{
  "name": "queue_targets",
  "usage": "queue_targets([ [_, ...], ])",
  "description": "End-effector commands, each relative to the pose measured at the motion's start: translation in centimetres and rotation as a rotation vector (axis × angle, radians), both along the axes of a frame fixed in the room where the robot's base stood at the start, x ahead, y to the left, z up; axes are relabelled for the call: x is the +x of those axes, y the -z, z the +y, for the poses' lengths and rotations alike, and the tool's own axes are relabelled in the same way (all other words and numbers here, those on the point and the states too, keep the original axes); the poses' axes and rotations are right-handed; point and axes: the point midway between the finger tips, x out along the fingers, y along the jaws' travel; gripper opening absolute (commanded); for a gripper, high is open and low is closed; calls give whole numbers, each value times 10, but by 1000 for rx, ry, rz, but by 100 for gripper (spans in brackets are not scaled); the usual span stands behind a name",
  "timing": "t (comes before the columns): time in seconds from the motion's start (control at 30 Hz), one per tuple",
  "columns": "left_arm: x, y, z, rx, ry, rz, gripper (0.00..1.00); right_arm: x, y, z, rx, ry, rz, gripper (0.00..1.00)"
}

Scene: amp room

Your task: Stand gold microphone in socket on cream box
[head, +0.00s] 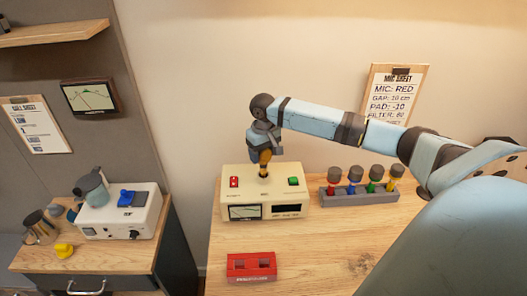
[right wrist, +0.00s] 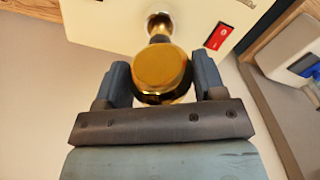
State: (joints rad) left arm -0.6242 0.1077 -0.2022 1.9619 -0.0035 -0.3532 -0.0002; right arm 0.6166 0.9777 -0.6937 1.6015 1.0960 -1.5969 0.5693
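The gold microphone (head: 265,160) is upright over the top of the cream box (head: 240,183), its narrow lower end at the middle of the lid. In the right wrist view its round gold head (right wrist: 163,68) sits between the two fingers of my right gripper (right wrist: 163,82), which appear to touch it on both sides. Its stem runs down to a pale round socket (right wrist: 157,17) on the box. I cannot tell how deep the stem sits. In the head view my right gripper (head: 264,148) is above the box. My left gripper is not in view.
The cream box has a red switch (head: 234,182) and a green one (head: 294,181). A grey rack (head: 362,197) with several coloured microphones stands right of it. A red two-hole block (head: 251,266) lies in front. A white device (head: 120,212) stands on the left cabinet.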

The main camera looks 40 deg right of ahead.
Motion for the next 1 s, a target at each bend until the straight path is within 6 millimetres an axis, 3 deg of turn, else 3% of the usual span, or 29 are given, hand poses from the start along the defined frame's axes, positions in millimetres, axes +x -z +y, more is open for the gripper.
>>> queue_targets([
  [0.03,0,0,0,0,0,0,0,0,-1,0,0,0,-1,73],
  [0.13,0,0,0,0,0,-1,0,0,-1,0,0,0,-1,93],
  [0.53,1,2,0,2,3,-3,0,1,-9,0,0,0,-1,93],
  [1.0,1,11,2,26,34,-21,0,0,-108,0,0,0,-4,93],
])
